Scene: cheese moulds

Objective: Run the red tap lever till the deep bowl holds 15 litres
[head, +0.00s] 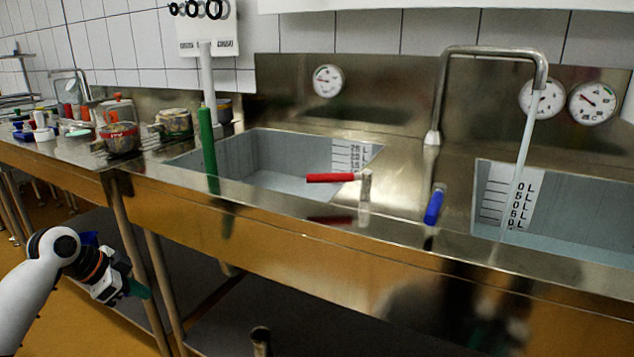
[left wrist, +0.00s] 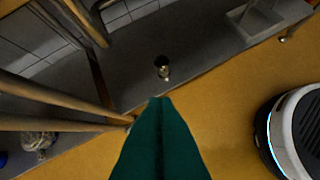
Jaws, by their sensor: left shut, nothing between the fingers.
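The red tap lever (head: 330,178) sits on a short metal post on the steel counter and points left. Two sunken basins show: a left basin (head: 205,157) and a right basin (head: 610,218), each with a litre scale inside. I cannot tell which is the deep bowl. A pale stream of water (head: 521,160) runs from the curved spout (head: 490,52) into the right basin; its level against the scale is unreadable. My left gripper (head: 137,289) is low in front of the counter, away from the lever. Its teal fingers (left wrist: 160,101) are shut and empty.
A blue lever (head: 434,206) stands right of the red one. A green upright bar (head: 208,150) stands at the left basin's front. Jars and pots (head: 119,138) crowd the left counter. Table legs (head: 140,262) and a lower shelf (head: 300,325) are near my left gripper. Round gauges (head: 328,81) hang behind.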

